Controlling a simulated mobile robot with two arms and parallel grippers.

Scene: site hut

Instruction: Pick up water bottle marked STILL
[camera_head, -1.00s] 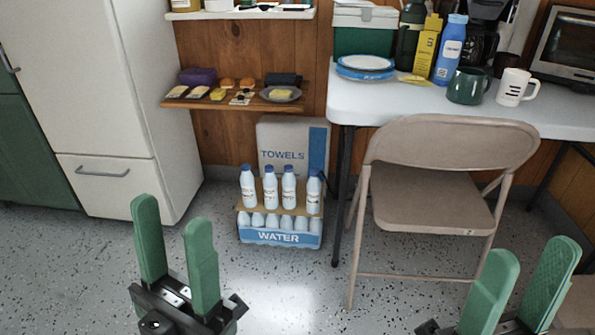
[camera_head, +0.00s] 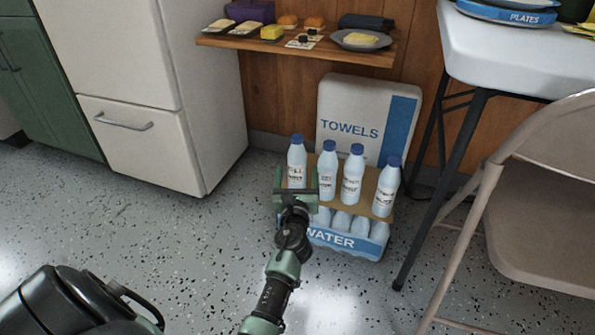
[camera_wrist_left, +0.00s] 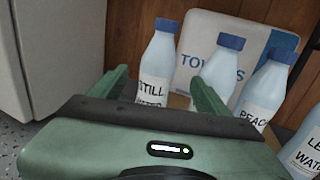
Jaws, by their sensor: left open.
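The water bottle marked STILL (camera_wrist_left: 157,62) is white with a blue cap and stands upright. In the head view it is the leftmost bottle (camera_head: 297,155) in a row on the blue WATER pack (camera_head: 347,241). My left gripper (camera_head: 297,178) is open in front of this bottle. In the left wrist view the bottle shows between the two green fingers of the gripper (camera_wrist_left: 160,84), and its lower part is hidden by the gripper body. I cannot tell whether the fingers touch it. My right gripper is not in view.
Close on the right stand another bottle (camera_wrist_left: 218,75), one marked PEACH (camera_wrist_left: 262,92) and one starting LE (camera_wrist_left: 304,150). The TOWELS box (camera_head: 352,122) is behind. A shelf (camera_head: 300,48) hangs above; a fridge (camera_head: 205,100) is left, a table (camera_head: 510,60) and folding chair (camera_head: 540,225) right.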

